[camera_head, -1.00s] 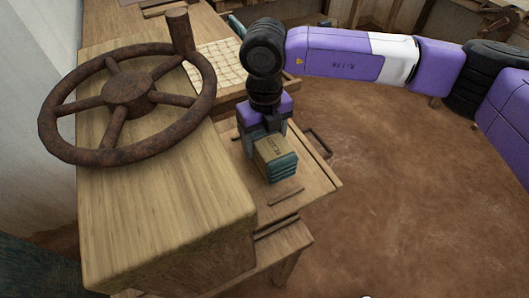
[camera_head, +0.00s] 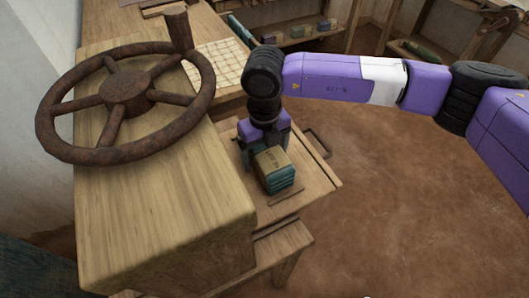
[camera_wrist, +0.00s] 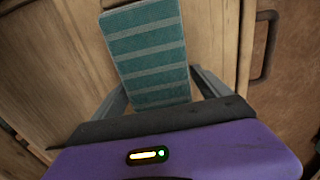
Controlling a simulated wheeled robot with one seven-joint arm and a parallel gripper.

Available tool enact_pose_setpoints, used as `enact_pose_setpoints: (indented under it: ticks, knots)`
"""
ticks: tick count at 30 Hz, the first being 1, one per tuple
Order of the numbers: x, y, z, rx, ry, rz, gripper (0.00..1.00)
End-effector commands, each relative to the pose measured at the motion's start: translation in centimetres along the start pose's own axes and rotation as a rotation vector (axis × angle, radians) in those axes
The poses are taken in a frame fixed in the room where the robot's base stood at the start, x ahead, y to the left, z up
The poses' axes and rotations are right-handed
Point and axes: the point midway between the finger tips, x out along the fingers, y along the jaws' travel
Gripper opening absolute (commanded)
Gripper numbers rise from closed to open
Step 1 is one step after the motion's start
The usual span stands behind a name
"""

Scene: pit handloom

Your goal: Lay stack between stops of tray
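The stack (camera_head: 278,177) is a block with teal striped sides and a tan, lettered top face in the head view. In the wrist view it shows as a teal striped face (camera_wrist: 150,52). My gripper (camera_head: 267,152) points down at it, with one finger on each side. In the wrist view both fingertips (camera_wrist: 159,78) lie close against its sides, and the gripper looks shut on it. The stack is over the wooden tray (camera_head: 316,184), close behind a thin dark stop strip (camera_head: 286,197). Whether its underside touches the tray is hidden. Any stop behind it is hidden too.
A wooden block with a rusty spoked wheel (camera_head: 127,90) stands close on the left. A gridded cloth (camera_head: 217,63) lies behind my gripper. A dark handle (camera_head: 318,142) sticks out on the tray's right. Open earth floor (camera_head: 420,190) lies on the right.

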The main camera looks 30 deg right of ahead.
Motion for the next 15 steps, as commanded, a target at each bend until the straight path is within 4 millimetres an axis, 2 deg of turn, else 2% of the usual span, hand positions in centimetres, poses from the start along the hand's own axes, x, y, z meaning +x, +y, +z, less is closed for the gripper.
enact_pose_setpoints:
  ticks: [10, 15]
  knots:
    - [-0.3, 0.0, 0.0, 0.0, 0.0, 0.0, 0.87]
    - [-2.2, 0.0, 0.1, -0.001, -0.004, 0.0, 0.87]
